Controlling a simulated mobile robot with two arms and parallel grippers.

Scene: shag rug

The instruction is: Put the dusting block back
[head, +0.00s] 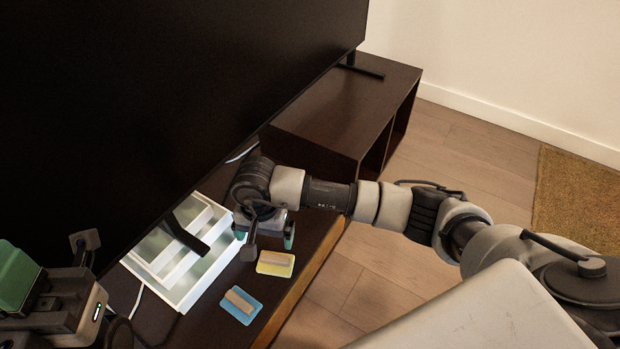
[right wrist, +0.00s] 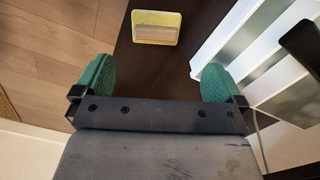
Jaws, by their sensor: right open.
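Two flat pads, each with a pale wooden block on top, lie on the dark cabinet top: a yellow one (head: 275,263) and a light blue one (head: 240,305). I cannot tell which is the dusting block. The yellow pad also shows in the right wrist view (right wrist: 157,17), beyond my fingertips. My right gripper (head: 270,237) is open and empty, with its green fingers (right wrist: 157,82) apart, just behind the yellow pad. A white compartment tray (head: 187,300) stands left of the pads. My left gripper (head: 50,262) is partly in view at the lower left, its jaws unclear.
A large black television (head: 170,100) stands behind, its dark foot (head: 185,234) across the tray. White cables run by the tray. A dark open-fronted cabinet section (head: 345,115) continues to the right. Wood floor and a tan shag rug (head: 580,205) lie right.

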